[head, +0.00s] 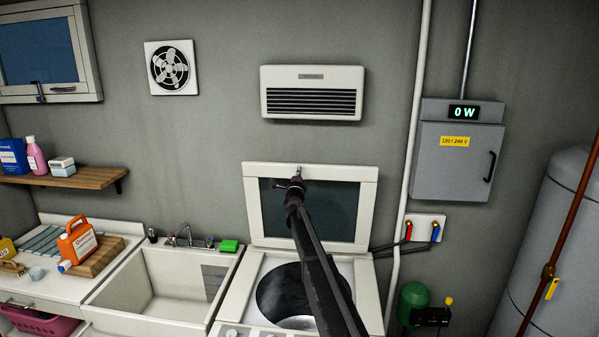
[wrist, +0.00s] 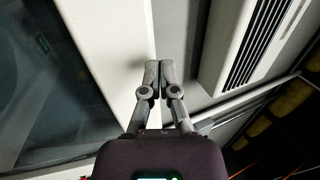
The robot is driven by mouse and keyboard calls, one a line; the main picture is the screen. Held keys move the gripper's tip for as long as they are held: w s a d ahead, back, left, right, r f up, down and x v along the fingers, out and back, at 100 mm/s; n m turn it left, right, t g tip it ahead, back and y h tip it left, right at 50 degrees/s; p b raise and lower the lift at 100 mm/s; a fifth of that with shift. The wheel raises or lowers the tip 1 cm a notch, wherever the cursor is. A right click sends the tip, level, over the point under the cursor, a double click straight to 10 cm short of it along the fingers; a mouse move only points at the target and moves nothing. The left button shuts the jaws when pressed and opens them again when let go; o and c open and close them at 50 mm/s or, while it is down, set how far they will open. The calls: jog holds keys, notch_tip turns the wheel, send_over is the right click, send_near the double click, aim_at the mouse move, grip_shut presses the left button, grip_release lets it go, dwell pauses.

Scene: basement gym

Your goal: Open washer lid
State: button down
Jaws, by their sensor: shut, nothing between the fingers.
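The washer (head: 238,304) stands at the bottom middle of the head view, with its round drum opening (head: 292,290) uncovered. Its lid (head: 258,169), a white frame around a dark glass panel, stands raised against the wall behind the drum. My gripper (head: 298,178) is at the lid's upper edge in the head view, in front of the glass. In the wrist view my gripper (wrist: 158,68) is shut and empty, its fingertips beside the lid's white frame (wrist: 112,40). I cannot tell whether they touch it. My arm hides part of the drum and glass.
A white sink (head: 150,290) with a tap and a green sponge (head: 229,246) is left of the washer. A wall vent unit (head: 312,92) is above the lid. A pipe (head: 412,150), an electrical box (head: 452,160) and a grey tank (head: 550,240) are on the right.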

jog(key=s+a+f+b, duration=0.1)
jog(key=s+a, duration=0.1)
jog(key=s, duration=1)
jog(key=shift+s+f+b, duration=0.3)
jog(key=s+d+f+n+g+y+b, duration=0.2)
jog(key=s+f+n+g+y+b, duration=0.15)
jog(key=s+f+n+g, duration=0.5)
jog(key=s+d+f+n+g+y+b, duration=0.2)
jog(key=s+f+n+g+y, duration=0.3)
jog(key=s+f, duration=0.8)
jog(key=s+d+f+n+g+h+b, duration=0.1)
jog(key=s+d+f+n+g, duration=0.1)
jog(key=s, duration=0.7)
jog(key=s+d+f+n+g+h+b, duration=0.1)
jog(key=s+d+f, duration=0.4)
jog(key=s, duration=0.5)
jog(key=s+d+f+n+g+h+b, duration=0.2)
jog(key=s+f+g, duration=0.3)
jog(key=s, duration=0.5)
jog(key=shift+s+d+f+n+g+h, duration=0.15)
jog(key=shift+d+f+n+g+h, duration=0.25)
jog(key=shift+d+f+n, duration=0.35)
jog(key=shift+d+f, duration=0.1)
jog(key=shift+d, duration=0.05)
